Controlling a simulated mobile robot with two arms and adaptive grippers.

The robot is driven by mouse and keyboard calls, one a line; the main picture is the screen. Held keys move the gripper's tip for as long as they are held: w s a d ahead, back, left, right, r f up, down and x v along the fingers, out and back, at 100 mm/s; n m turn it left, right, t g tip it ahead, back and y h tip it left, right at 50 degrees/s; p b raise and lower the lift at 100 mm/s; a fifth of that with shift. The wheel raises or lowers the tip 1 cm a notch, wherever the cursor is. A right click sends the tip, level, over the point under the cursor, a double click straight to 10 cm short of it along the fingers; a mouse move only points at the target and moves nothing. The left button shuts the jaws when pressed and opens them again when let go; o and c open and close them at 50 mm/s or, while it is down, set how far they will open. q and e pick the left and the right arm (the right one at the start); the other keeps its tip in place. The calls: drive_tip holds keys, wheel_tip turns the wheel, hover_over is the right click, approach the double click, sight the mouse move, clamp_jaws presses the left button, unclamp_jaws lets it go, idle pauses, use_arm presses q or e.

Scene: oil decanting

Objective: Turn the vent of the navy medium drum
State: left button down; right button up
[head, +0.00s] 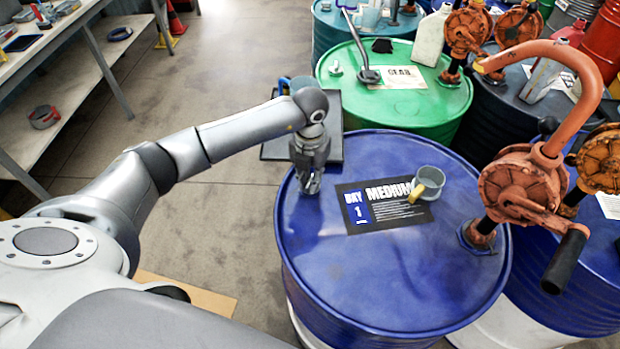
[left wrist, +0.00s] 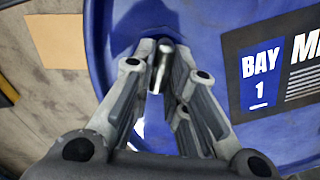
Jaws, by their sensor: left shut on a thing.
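The navy medium drum (head: 400,285) stands in front of me, a little right of centre, with a "BAY 1 MEDIUM" label (head: 365,222) on its lid. My left gripper (head: 309,186) points down at the left part of the lid, left of the label. In the left wrist view my left gripper (left wrist: 158,75) has its fingers closed around a small metallic vent (left wrist: 165,55) on the blue lid (left wrist: 125,20). Only the vent's top shows between the fingers; in the head view the gripper hides it. My right gripper is not in view.
An orange rotary pump (head: 520,190) with a black crank rises from the lid's right side. A green drum (head: 440,105) stands behind. Open floor (head: 225,225) lies left of the drum.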

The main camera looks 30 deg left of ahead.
use_arm(q)
drive_tip(key=m+b, duration=0.7)
drive_tip(key=shift+w+a+f, duration=0.1)
drive_tip(key=shift+f, duration=0.05)
drive_tip(key=m+b, duration=0.4)
drive_tip(key=shift+m, duration=0.4)
drive_tip(key=m+b, duration=0.2)
drive_tip(key=m, duration=0.1)
drive_tip(key=shift+w, duration=0.1)
drive_tip(key=shift+r+m+b, duration=0.2)
drive_tip(key=shift+m+b, duration=0.65)
drive_tip(key=shift+m, duration=0.35)
drive_tip(key=c, duration=1.4)
unclamp_jaws()
drive_tip(key=shift+c, duration=0.2)
drive_tip(key=shift+r, duration=0.1)
